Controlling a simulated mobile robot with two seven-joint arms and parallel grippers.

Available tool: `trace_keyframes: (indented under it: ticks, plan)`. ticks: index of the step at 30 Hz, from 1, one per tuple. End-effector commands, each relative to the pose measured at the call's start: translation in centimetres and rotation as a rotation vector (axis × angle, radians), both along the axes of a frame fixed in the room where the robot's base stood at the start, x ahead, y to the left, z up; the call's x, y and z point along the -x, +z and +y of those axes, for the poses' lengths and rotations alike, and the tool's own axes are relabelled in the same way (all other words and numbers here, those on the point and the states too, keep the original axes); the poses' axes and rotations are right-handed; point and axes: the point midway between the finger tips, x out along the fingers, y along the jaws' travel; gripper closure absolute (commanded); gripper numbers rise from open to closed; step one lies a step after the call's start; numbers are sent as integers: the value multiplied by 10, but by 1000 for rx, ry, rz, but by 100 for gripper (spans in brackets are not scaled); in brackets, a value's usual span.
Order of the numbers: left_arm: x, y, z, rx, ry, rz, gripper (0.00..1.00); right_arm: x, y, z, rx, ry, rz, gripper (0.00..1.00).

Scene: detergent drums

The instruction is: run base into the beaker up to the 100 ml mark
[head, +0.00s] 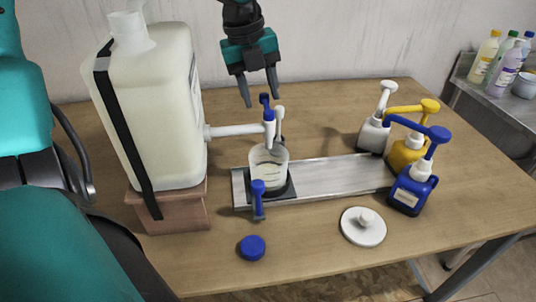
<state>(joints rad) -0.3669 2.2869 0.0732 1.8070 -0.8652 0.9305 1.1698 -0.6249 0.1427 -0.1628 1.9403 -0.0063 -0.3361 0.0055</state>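A large cream drum (150,110) stands on a brown block at the left of the table, with a black strap around it. The clear beaker (268,160) stands upright on a dark pad under the tap and holds some pale liquid. Its marks are too small to read, and I cannot tell if liquid is running. My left gripper (261,100) is open and empty, fingers pointing down, just above and behind the tap handle. My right gripper is out of view.
A metal rail (340,178) extends right from the beaker, with a blue lever (258,200) in front. White (374,135), yellow (405,153) and blue (412,190) pump bottles stand right. A white knobbed lid (363,230) and blue cap (252,247) lie in front.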

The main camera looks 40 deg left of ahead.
Motion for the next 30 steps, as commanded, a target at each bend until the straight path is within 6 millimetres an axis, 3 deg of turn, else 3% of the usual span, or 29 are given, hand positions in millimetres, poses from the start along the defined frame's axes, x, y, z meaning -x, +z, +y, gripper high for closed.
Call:
trace_keyframes:
  ticks: [22,30]
  plan:
    - [4,0,0,4,-4,-1,50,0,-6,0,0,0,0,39]
    - [4,0,0,5,-3,0,29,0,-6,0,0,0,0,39]
